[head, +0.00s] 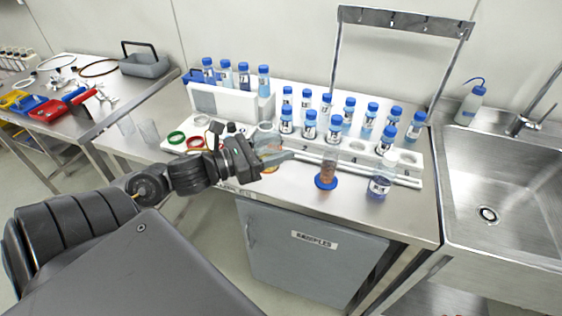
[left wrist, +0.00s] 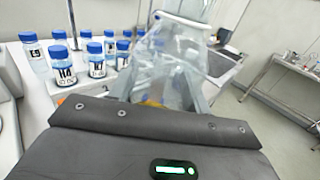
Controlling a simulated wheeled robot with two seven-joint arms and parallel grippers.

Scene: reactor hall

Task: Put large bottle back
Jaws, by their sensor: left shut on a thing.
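My left gripper (head: 291,155) is over the bench beside the bottle rack and is shut on a clear, see-through thing. In the left wrist view this clear thing (left wrist: 168,62) fills the space between the fingers, with a little orange low down. Its shape is unclear, so I cannot tell whether it is the large bottle. A clear bottle with bluish liquid and a label (head: 380,183) stands at the bench front, with no blue cap on top. To its left is a bottle with orange-brown contents (head: 328,171) and a blue disc at its base. My right gripper is out of view.
A white rack (head: 408,172) holds several blue-capped bottles, with a white box (head: 225,103) behind on the left. A wash bottle (head: 470,105) stands by the sink (head: 500,180). Coloured rings (head: 176,137) lie at the left. The bench front right is mostly clear.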

